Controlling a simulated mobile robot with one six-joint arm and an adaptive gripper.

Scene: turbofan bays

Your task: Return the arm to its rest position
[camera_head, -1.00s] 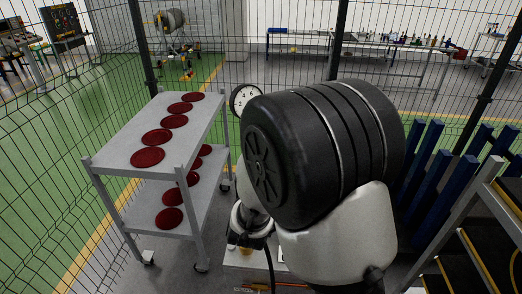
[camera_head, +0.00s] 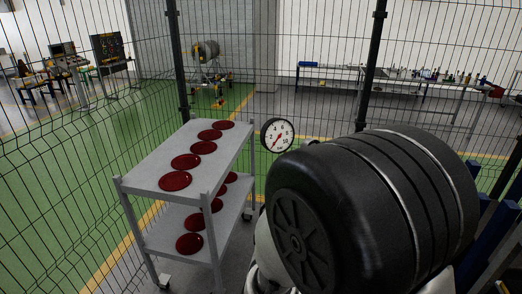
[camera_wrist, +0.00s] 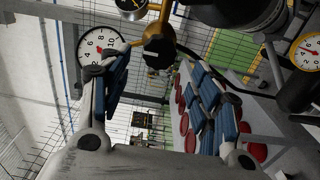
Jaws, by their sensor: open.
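My gripper (camera_wrist: 160,72) shows in the wrist view with its two blue-padded fingers spread apart and nothing held between them.
A grey two-shelf trolley (camera_head: 147,181) with several dark red discs stands left of my arm. A round white gauge (camera_head: 277,135) is just behind. Wire mesh fencing with dark posts (camera_head: 371,70) encloses the area. In the wrist view, a gauge (camera_wrist: 98,48) and brass fitting (camera_wrist: 158,45) appear beyond the fingers.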

